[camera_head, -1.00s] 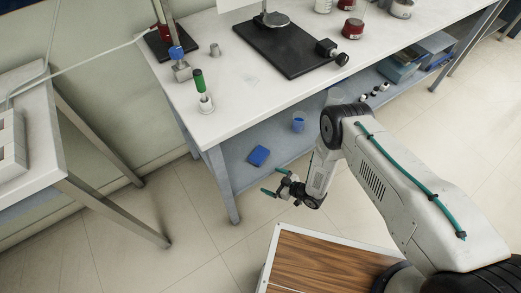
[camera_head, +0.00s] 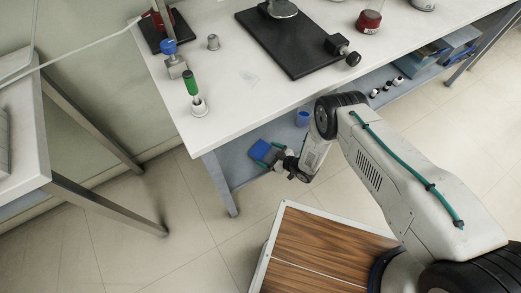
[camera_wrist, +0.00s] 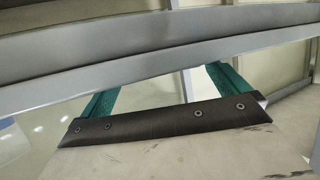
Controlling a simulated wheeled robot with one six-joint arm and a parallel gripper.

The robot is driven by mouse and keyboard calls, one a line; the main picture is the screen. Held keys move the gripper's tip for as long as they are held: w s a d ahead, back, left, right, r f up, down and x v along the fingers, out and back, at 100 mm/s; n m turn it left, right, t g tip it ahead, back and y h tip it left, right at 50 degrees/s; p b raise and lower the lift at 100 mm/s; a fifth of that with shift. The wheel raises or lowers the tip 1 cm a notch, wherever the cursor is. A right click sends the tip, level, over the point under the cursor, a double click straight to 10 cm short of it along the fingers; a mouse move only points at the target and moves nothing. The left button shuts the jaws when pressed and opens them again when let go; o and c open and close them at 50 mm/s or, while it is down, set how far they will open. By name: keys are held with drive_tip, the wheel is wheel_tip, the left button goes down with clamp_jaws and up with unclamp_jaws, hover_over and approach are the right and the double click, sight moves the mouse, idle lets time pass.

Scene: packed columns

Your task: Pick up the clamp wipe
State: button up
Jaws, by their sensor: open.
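A flat blue piece (camera_head: 259,149), which looks like the wipe, lies on the lower shelf of the white bench in the head view. My gripper (camera_head: 273,157) is low beside the bench, its teal fingers spread around or just in front of the blue piece's lower right side. I cannot tell if they touch it. In the wrist view my gripper (camera_wrist: 160,84) is open, with nothing seen between the two teal fingers. The blue piece is not visible in the wrist view. Its right part is partly covered by my gripper.
The white bench top (camera_head: 222,128) overhangs the lower shelf, and its front leg (camera_head: 220,185) stands left of my gripper. Grey metal rails (camera_wrist: 130,62) cross the upper wrist view.

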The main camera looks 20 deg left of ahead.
drive_tip(key=shift+x, duration=1.05)
drive_tip(key=shift+d, duration=0.1)
drive_tip(key=c, duration=0.8)
drive_tip(key=shift+o, duration=0.2)
drive_tip(key=shift+r, duration=0.1)
